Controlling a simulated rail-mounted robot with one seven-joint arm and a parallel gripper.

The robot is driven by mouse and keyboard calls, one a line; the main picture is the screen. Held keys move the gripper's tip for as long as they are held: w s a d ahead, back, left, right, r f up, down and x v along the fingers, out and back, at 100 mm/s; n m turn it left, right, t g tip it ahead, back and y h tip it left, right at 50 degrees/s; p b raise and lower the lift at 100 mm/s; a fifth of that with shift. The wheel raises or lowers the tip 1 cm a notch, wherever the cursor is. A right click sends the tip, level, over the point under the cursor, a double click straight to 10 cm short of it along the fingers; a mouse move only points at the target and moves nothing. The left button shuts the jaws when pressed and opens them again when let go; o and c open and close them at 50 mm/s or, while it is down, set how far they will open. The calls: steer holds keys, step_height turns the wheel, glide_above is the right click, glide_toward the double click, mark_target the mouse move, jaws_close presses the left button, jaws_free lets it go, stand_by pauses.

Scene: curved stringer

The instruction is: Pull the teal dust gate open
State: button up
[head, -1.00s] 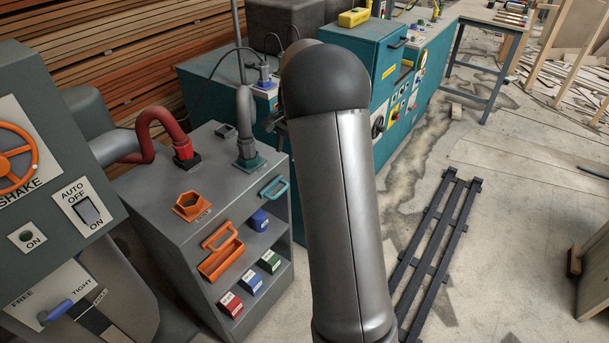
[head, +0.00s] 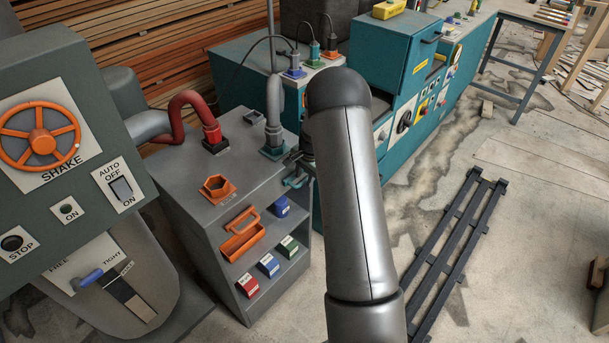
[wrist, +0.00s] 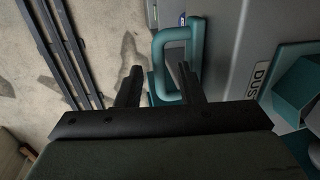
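The teal dust gate handle (head: 293,182) is a U-shaped pull at the upper right edge of the grey cabinet, partly covered by my gripper in the head view. In the wrist view the teal handle (wrist: 160,50) lies just beyond and between my two dark fingers. My gripper (wrist: 158,78) is open, with one finger to either side of the handle; I cannot tell whether either touches it. In the head view the gripper (head: 298,158) is mostly hidden behind my forearm.
The grey cabinet (head: 190,235) also bears an orange handle (head: 240,238), an orange hexagonal port (head: 216,188) and colored blocks. A teal port (wrist: 300,85) with a "DUS…" label is right of the handle. A dark slatted rack (head: 450,250) lies on the floor to the right.

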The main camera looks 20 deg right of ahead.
steer(key=shift+f, duration=0.3)
jaws_close()
steer(key=s+d+b, duration=0.2)
steer(key=s+b, duration=0.1)
steer(key=s, duration=0.3)
steer(key=shift+d, duration=0.35)
jaws_free()
steer(key=shift+r, duration=0.1)
